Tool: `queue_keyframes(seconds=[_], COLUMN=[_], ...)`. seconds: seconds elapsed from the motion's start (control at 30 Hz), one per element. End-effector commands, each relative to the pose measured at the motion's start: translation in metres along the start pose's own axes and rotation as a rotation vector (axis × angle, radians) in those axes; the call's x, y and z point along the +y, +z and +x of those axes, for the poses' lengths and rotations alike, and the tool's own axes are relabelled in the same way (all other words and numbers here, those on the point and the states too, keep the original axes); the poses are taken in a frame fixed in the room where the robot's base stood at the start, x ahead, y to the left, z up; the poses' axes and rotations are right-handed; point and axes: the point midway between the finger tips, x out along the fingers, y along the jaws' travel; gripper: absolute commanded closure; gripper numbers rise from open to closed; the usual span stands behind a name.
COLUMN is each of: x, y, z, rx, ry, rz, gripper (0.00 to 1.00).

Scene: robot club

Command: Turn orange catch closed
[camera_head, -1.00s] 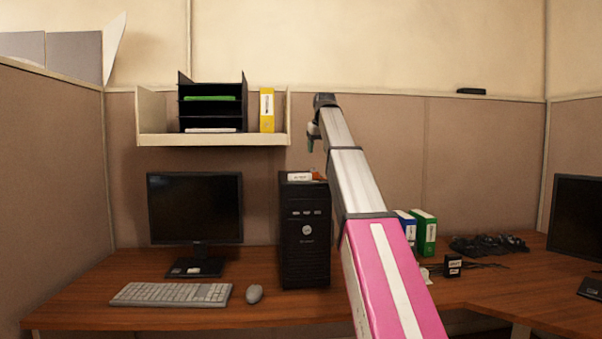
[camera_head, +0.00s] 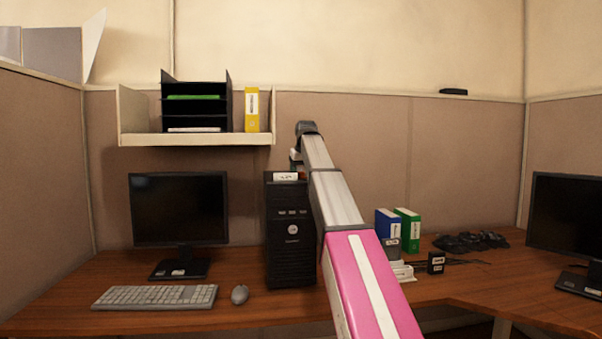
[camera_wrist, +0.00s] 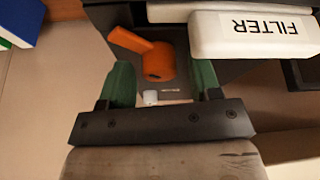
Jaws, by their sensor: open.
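The orange catch (camera_wrist: 158,62) shows in the wrist view as a round hub with a lever pointing to the upper left. It sits on a dark surface beside a white block labelled FILTER (camera_wrist: 262,35). My gripper (camera_wrist: 163,82) is open, its two green fingers apart, with the hub ahead of and between them. I cannot tell whether they touch it. In the head view my gripper (camera_head: 296,157) is just above the black computer tower (camera_head: 290,240), and the white block (camera_head: 285,176) lies on the tower's top. The catch is mostly hidden there.
A monitor (camera_head: 178,208), keyboard (camera_head: 155,297) and mouse (camera_head: 240,294) stand left of the tower. Blue (camera_head: 387,222) and green (camera_head: 408,228) binders stand to its right. A shelf (camera_head: 195,139) hangs above left.

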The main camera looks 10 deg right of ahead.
Motion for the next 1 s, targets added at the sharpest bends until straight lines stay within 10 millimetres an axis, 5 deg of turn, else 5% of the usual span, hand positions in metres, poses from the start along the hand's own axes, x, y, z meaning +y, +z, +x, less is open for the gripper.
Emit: queue_keyframes(seconds=[0.2, 0.37, 1.0], x=[-0.0001, -0.0001, -0.0007], y=[0.0, 0.0, 0.0007], z=[0.0003, 0.0002, 0.0001], rx=[0.0, 0.0, -0.007], ry=[0.0, 0.0, 0.065], rz=[0.0, 0.0, 0.154], gripper=[0.42, 0.9, 0.9])
